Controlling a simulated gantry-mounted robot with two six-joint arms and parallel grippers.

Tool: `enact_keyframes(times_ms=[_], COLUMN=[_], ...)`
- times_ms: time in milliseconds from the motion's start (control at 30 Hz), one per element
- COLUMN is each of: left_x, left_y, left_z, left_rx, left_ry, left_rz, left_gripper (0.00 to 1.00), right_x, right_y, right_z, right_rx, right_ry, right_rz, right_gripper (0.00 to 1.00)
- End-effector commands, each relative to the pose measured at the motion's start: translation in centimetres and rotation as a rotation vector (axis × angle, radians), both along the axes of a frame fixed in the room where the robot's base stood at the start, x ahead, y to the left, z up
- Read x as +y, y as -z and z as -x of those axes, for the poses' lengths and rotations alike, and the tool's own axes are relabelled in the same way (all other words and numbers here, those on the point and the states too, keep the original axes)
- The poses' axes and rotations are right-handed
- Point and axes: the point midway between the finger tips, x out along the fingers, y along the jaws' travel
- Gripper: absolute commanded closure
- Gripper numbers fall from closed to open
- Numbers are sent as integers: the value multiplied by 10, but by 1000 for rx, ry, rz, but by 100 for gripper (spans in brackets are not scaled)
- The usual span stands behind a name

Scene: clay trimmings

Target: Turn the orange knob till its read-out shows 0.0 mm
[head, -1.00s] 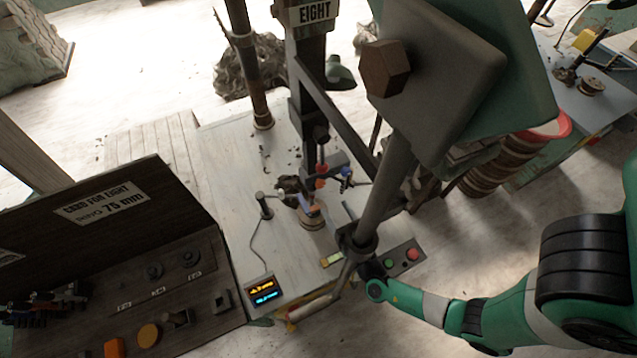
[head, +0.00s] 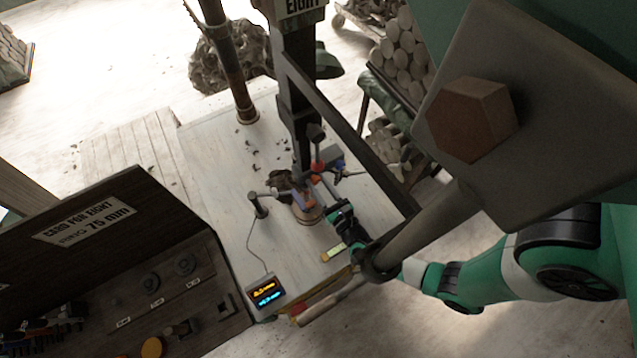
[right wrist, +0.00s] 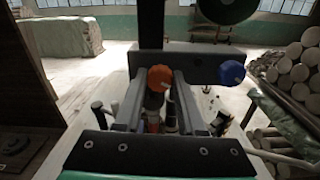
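The orange knob (right wrist: 160,78) sits on a dark horizontal bar in the right wrist view, left of a blue knob (right wrist: 231,72). In the head view the orange knob (head: 318,167) is small, at the dark upright stand. My right gripper (right wrist: 160,95) is open, its two grey fingers on either side of the orange knob's line; I cannot tell whether they touch it. In the head view the right gripper (head: 320,183) reaches in from the lower right. The read-out (head: 266,292) shows an orange line above a blue line; the digits are too blurred to read. My left gripper is not in view.
A round clay-coloured base (head: 308,215) stands below the knobs on the pale table (head: 215,165). A small post (head: 258,206) with a cable stands left of it. A dark console (head: 120,240) fills the lower left. A large grey plate covers the upper right.

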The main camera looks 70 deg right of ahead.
Motion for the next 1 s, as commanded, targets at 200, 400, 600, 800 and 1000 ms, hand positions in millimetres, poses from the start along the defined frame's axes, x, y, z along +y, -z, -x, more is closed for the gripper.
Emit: enact_keyframes(times_ms=[200,400,600,800,1000], left_x=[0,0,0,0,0], left_y=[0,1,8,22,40], left_z=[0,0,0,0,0], left_rx=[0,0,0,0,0], left_ry=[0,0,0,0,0], left_rz=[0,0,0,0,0], left_gripper=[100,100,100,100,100], right_x=[0,0,0,0,0], right_y=[0,0,2,4,5], right_z=[0,0,0,0,0], right_rx=[0,-5,-37,-112,-221], right_ry=[0,0,0,-1,-1], right_rz=[0,-5,-43,-133,-266], right_gripper=[100,100,100,100,100])
